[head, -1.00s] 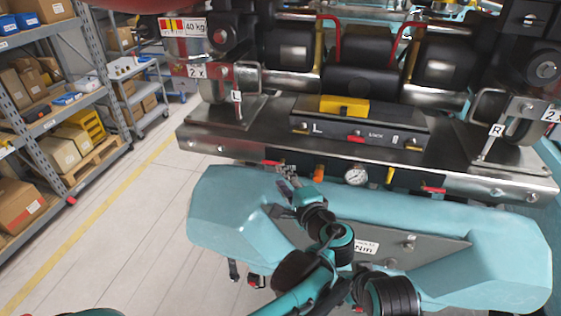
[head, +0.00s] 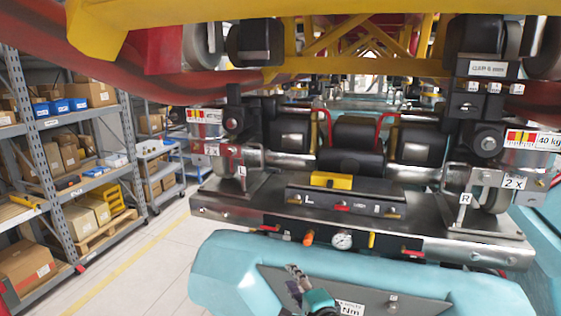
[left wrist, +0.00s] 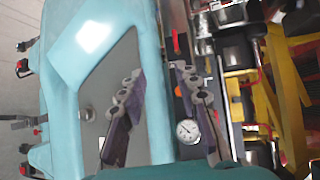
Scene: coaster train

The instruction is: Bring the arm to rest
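My left gripper (head: 297,278) shows at the bottom of the head view, in front of the teal housing (head: 215,265) and below the pressure gauge (head: 343,240). Its teal wrist runs off the bottom edge. In the left wrist view the two grey-purple fingers of the left gripper (left wrist: 162,100) stand apart with nothing between them. The gauge (left wrist: 188,131) shows there near the right-hand finger, and the teal housing (left wrist: 60,115) lies to the left. The rest of my left arm is out of frame. My right gripper is in neither view.
A metal bench unit (head: 225,205) with a yellow block (head: 331,180), levers and black rollers stands behind the housing. Yellow and red coaster framework (head: 290,65) hangs above. Shelving with boxes (head: 60,150) stands at left, with clear floor (head: 150,268) in front.

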